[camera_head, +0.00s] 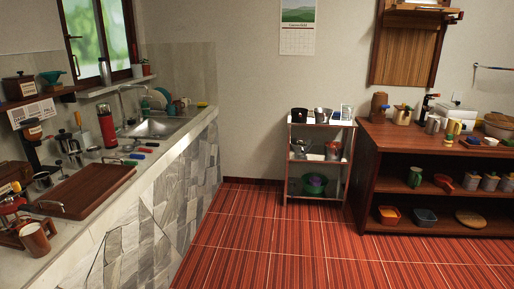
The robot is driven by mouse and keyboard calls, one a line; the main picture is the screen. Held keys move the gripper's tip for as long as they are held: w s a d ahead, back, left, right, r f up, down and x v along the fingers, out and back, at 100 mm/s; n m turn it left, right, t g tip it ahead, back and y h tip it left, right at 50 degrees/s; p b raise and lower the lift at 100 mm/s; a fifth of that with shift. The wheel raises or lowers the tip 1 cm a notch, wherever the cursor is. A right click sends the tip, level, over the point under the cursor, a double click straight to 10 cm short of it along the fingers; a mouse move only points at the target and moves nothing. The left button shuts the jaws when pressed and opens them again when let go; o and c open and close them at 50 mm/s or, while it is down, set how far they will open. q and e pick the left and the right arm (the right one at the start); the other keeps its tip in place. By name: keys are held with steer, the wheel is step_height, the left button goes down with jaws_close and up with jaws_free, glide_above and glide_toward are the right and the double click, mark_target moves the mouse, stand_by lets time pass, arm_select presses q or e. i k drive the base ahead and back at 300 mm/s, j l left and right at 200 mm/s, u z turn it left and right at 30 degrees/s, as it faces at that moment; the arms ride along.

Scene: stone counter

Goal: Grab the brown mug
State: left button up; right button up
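A brown mug (34,241) stands upright at the near left end of the stone counter (82,216). Neither of my grippers shows in the head view.
A wooden tray (85,192), a glass press (68,146), a red flask (107,127) and a sink (157,127) are farther along the counter. A small shelf (317,160) and a wooden sideboard (440,140) stand across the room. The red floor (270,235) between is clear.

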mark_target(178, 103)
steer(key=i, duration=2.1)
steer(key=i+l+u, duration=0.15)
steer(key=i+u, duration=0.3)
steer(key=i, duration=0.25)
steer(key=i+l+u, duration=0.5)
steer(key=i, duration=0.2)
steer(key=i+l+u, duration=0.45)
steer(key=i+l, duration=0.1)
steer(key=l, duration=0.05)
